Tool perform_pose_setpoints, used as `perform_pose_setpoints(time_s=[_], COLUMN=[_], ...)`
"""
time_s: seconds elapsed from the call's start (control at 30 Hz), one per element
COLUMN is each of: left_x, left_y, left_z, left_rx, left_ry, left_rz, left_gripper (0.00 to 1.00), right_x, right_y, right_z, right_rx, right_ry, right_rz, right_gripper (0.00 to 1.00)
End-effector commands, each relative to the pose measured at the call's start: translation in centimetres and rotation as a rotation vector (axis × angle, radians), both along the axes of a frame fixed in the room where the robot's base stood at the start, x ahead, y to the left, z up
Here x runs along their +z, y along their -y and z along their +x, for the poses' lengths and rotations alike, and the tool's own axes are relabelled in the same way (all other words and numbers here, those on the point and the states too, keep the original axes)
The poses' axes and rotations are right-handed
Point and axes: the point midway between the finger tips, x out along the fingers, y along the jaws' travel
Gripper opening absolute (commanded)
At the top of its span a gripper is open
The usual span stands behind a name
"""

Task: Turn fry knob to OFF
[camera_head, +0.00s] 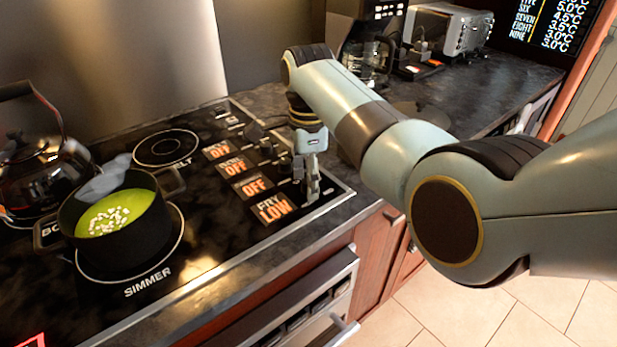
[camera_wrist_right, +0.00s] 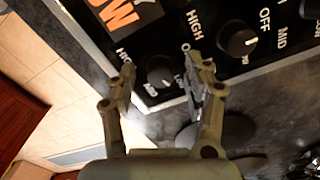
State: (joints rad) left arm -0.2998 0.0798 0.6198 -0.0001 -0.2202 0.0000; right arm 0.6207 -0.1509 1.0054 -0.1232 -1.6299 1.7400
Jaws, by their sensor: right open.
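The fry display (camera_head: 272,208) on the cooktop's control panel reads "FRY LOW" in orange. My right gripper (camera_head: 313,192) points down at the near end of the knob row and hides the fry knob in the head view. In the right wrist view a black round knob (camera_wrist_right: 160,71) with markings around it lies between the two fingertips of my right gripper (camera_wrist_right: 167,76). The fingers are open on either side of it; I cannot tell whether they touch it. A second knob (camera_wrist_right: 238,40) sits to the right. My left gripper is not in view.
A black pot (camera_head: 120,235) with green soup stands on the simmer burner, and a dark kettle (camera_head: 40,175) stands behind it. A coffee maker (camera_head: 368,52) and a toaster oven (camera_head: 447,28) stand on the back counter.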

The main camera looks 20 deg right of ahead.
Motion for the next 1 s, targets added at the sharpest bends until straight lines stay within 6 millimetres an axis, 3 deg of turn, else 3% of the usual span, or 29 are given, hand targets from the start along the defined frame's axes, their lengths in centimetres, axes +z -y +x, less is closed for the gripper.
perform_pose_setpoints(time_s=[0.3, 0.7, 1.0], left_x=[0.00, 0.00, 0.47], left_y=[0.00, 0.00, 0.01], left_z=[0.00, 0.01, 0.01], left_rx=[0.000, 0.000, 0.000], left_ry=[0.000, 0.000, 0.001], left_rz=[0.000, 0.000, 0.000], left_gripper=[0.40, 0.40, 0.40], right_x=[-0.26, -0.24, -0.13], right_y=[0.00, 0.01, 0.01], right_z=[0.03, 0.02, 0.00], right_rx=[0.000, 0.000, 0.036], right_ry=[0.002, 0.001, 0.000], right_rz=[0.001, 0.000, 0.000], right_gripper=[0.50, 0.00, 0.00])
